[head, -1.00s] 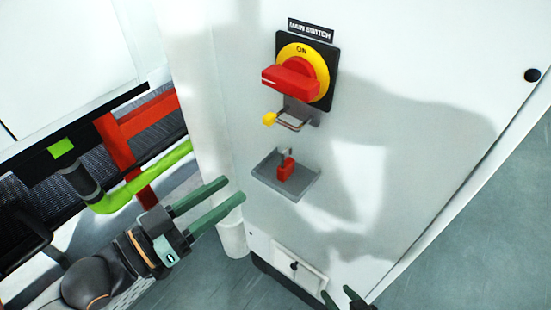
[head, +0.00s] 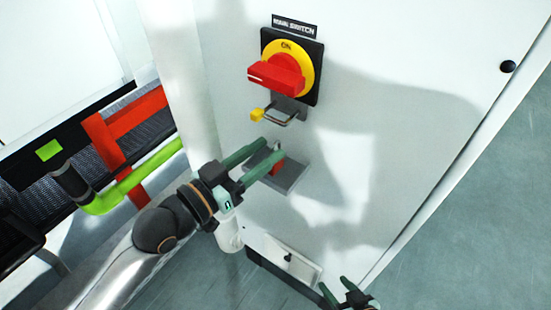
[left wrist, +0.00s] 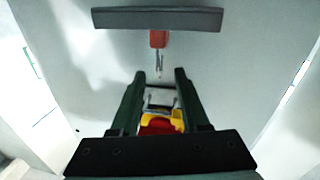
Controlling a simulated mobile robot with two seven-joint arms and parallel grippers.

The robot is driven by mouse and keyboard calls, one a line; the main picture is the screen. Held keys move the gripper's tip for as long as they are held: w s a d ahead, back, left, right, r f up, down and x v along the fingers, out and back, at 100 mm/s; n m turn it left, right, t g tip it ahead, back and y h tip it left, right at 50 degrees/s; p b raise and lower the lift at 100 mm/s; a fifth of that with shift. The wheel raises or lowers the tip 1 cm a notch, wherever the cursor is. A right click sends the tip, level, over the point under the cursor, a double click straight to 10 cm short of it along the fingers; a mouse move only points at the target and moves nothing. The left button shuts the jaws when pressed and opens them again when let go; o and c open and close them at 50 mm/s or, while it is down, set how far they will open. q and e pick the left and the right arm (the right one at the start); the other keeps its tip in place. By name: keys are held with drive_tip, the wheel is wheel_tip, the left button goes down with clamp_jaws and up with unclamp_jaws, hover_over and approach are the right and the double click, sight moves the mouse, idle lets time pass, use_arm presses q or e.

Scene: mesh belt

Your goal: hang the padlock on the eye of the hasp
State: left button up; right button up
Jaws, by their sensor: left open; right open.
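The red padlock (head: 276,169) stands on a small grey shelf (head: 288,184) on the cabinet front, its shackle upward. The hasp (head: 292,108) sticks out above it, under the switch. My left gripper (head: 272,149) is open, its fingers in front of the padlock and partly hiding it. In the left wrist view the padlock (left wrist: 158,39) and its shackle lie just beyond the open fingertips (left wrist: 159,75), roughly centred between them, with nothing held. My right gripper (head: 344,293) is open and empty at the bottom edge, partly cut off.
A red and yellow rotary main switch (head: 284,68) sits above the hasp. A yellow piece (head: 257,114) is at the hasp's left end. A green rail (head: 135,183) and mesh belt (head: 50,207) are at the left. The cabinet face to the right is clear.

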use_arm(q)
drive_tip(key=shift+w+d, duration=0.3)
drive_tip(key=shift+d, duration=0.05)
clamp_jaws()
idle(1.2)
